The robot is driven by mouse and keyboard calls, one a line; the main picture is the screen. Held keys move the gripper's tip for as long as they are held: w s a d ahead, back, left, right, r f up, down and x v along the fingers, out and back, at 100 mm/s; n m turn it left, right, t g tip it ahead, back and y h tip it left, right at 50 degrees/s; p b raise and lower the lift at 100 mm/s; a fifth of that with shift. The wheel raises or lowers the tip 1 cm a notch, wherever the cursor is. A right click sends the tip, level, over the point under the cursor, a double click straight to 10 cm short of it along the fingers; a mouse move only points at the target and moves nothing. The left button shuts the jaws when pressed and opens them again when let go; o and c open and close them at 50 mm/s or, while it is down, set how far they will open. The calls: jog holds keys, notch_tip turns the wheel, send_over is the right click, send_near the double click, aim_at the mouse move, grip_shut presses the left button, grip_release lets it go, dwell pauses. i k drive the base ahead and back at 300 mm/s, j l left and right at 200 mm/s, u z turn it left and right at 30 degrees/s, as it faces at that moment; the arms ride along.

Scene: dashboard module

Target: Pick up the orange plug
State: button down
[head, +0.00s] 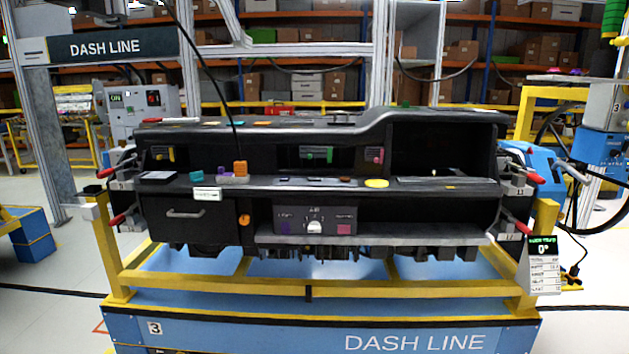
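An orange block (240,167), which looks like the orange plug, sits on the ledge of the black dashboard module (370,215), left of centre. It stands right behind a small purple-grey piece (229,178). A thin black cable (211,68) hangs from above and its lower end meets the top of the block. A round orange piece (244,220) is on the front face below, beside the drawer; I cannot tell what it is. My gripper is not in view.
Red-handled clamps (116,220) hold the module's sides. A yellow frame (420,270) on a blue base carries it. The large right compartment (440,150) is mostly empty.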

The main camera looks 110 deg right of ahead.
aim_at(240, 166)
jog(key=z, duration=3.85)
jog(key=i+l+u, duration=0.1)
jog(key=l+u, duration=0.2)
jog(key=l, duration=0.35)
jog(key=l+u, duration=0.25)
jog(key=l, duration=0.4)
